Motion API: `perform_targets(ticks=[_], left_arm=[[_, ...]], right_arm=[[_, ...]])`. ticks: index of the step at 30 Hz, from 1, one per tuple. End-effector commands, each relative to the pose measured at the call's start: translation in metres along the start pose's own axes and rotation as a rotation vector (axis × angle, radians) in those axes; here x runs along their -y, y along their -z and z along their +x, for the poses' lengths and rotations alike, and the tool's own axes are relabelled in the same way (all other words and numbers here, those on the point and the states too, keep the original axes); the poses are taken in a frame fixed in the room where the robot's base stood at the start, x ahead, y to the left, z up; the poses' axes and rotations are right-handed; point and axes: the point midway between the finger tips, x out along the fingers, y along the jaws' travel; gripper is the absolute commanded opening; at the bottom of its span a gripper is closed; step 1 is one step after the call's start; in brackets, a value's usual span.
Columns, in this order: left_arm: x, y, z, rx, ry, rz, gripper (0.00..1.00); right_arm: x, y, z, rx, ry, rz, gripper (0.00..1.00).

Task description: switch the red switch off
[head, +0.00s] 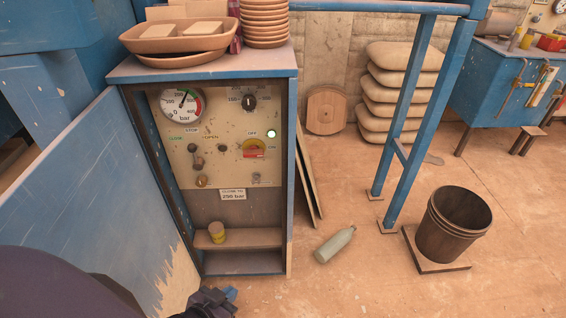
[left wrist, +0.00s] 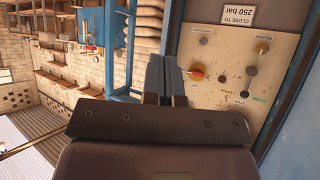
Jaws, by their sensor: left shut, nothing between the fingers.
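The red switch (head: 254,151) sits on a yellow round plate on the right of the beige control panel (head: 215,165), inside the open blue cabinet. An OFF label is above it and an ON label to its right. Its red handle looks roughly horizontal, on the ON side. A pale green lamp (head: 271,133) glows above right. The switch also shows in the left wrist view (left wrist: 197,73), just right of my fingers. My left gripper (head: 210,303) is low in front of the cabinet, well below the switch. Its fingers (left wrist: 166,78) are together and empty.
The cabinet's blue door (head: 95,190) stands open at the left. Other knobs and a gauge (head: 182,105) share the panel. A yellow-topped jar (head: 217,232) stands on the lower shelf. A bottle (head: 335,244) and a bucket (head: 453,224) are on the floor at right.

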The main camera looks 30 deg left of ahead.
Motion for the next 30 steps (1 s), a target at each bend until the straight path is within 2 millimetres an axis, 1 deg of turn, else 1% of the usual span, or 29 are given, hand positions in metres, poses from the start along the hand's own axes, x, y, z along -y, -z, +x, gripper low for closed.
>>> perform_targets(ticks=[1, 7, 14, 21, 30], left_arm=[[0.002, -0.002, 0.015, -0.027, -0.006, -0.055, 0.00], [0.008, 0.013, 0.059, -0.162, -0.047, -0.318, 0.00], [0.018, 0.033, 0.113, -0.330, -0.143, -0.675, 0.00], [0.033, 0.056, 0.163, -0.492, -0.294, -1.049, 0.00], [0.054, 0.079, 0.217, -0.662, -0.555, -1.496, 0.00]], right_arm=[[0.000, -0.008, 0.004, 0.009, 0.002, -0.007, 0.58], [0.002, -0.009, 0.012, -0.003, 0.009, -0.030, 0.58], [0.004, -0.019, 0.022, 0.000, 0.014, -0.048, 0.58], [0.007, -0.026, 0.032, 0.002, 0.019, -0.066, 0.58], [0.009, -0.042, 0.042, 0.019, 0.024, -0.093, 0.58]])
